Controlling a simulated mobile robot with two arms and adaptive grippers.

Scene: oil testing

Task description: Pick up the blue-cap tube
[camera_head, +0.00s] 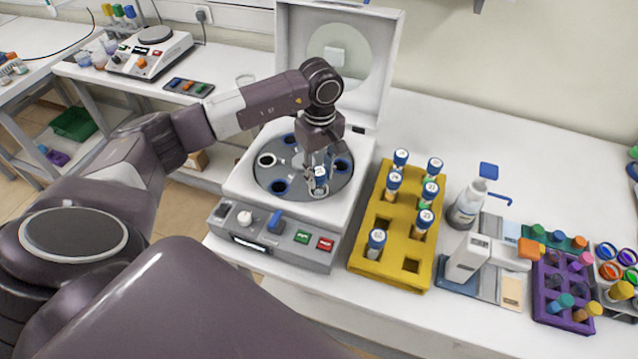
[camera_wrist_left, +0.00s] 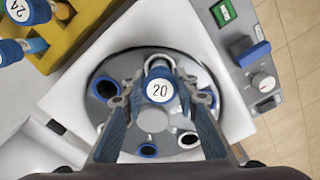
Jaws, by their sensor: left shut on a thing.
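A blue-cap tube marked 20 (camera_wrist_left: 160,88) is between the fingers of my left gripper (camera_wrist_left: 162,100). In the head view the tube (camera_head: 320,177) is upright over the round rotor (camera_head: 300,195) of the open white centrifuge, and my left gripper (camera_head: 318,165) is shut on it from above. Whether its lower end is inside a rotor hole is hidden. Several other blue-cap tubes (camera_head: 394,182) stand in the yellow rack (camera_head: 385,208) to the right. My right gripper is not in view.
The centrifuge lid (camera_head: 378,60) stands open behind. Right of the yellow rack are a bottle with a blue cap (camera_head: 466,203), a white device (camera_head: 470,258) and a purple rack (camera_head: 545,295) with tubes. The table behind the racks is clear.

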